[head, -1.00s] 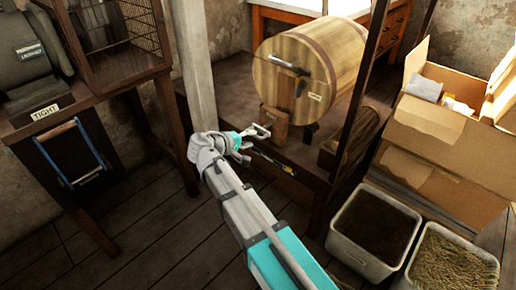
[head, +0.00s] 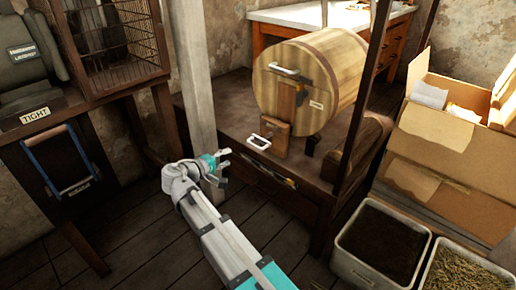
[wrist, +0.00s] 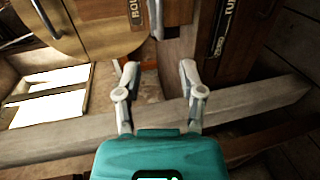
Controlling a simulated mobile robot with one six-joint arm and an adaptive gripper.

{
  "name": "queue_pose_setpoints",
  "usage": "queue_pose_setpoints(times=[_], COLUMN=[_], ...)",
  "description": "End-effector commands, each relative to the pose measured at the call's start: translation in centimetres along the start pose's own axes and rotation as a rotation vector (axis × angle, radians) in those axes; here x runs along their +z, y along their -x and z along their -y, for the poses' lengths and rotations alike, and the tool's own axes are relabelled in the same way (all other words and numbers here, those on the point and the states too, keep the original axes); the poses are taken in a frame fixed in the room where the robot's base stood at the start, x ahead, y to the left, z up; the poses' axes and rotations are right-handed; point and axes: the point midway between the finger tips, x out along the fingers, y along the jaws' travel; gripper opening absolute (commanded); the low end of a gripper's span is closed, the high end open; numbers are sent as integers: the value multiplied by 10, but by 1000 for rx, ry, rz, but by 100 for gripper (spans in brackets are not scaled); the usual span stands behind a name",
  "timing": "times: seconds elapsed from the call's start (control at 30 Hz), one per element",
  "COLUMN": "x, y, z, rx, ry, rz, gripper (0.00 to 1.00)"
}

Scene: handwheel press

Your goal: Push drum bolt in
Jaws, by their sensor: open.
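The wooden drum (head: 335,70) lies on its side on a dark platform, its round end facing me. A pale handle with a dark fitting (head: 290,73) crosses that end. Below it, a pale U-shaped pull (head: 259,142) sticks out at the foot of a wooden block (head: 277,138). I cannot tell for certain which of these is the bolt. My gripper (head: 220,167) is left of and below the pull, apart from it, with open, empty jaws. In the wrist view the two fingers (wrist: 158,72) are spread, with the drum's wooden end (wrist: 102,40) beyond them at upper left.
A pale post (head: 190,70) stands close behind my arm. A dark upright (head: 362,90) rises from the platform's right side. Bins of soil (head: 342,248) and straw (head: 430,255) and a cardboard box (head: 440,155) stand at right. A cage cabinet (head: 120,80) is at left.

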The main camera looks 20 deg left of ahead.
Motion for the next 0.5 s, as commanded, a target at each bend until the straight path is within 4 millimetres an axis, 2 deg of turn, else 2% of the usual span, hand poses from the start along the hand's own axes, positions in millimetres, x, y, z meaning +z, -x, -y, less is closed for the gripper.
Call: queue_pose_setpoints(times=[0.27, 0.5], x=[0, 0], y=[-17, -49], z=[1, 2], rx=[-1, -1], ry=[0, -1], rz=[1, 2], gripper=[51, 51])
